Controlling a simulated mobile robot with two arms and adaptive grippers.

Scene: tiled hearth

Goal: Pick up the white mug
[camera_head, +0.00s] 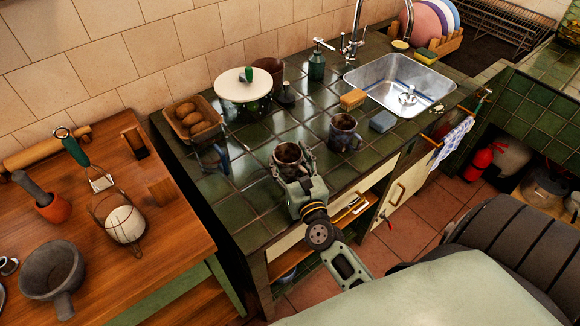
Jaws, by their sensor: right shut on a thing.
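A mug (287,153) with a dark inside and a greyish-brown outer wall is at the front part of the green tiled counter. My right gripper (291,163) is shut on this mug, with one finger on each side. The gripper hides its lower part, and I cannot tell whether it touches the counter. A second mug (343,133), dark grey-blue, stands upright to the right, apart from the gripper. Neither mug looks clearly white here. My left gripper is not in view.
Behind stand a white-lidded pot (243,88), a basket of brown oval items (193,119) and a green soap bottle (316,66). Below the counter's front edge, a drawer (350,210) is open.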

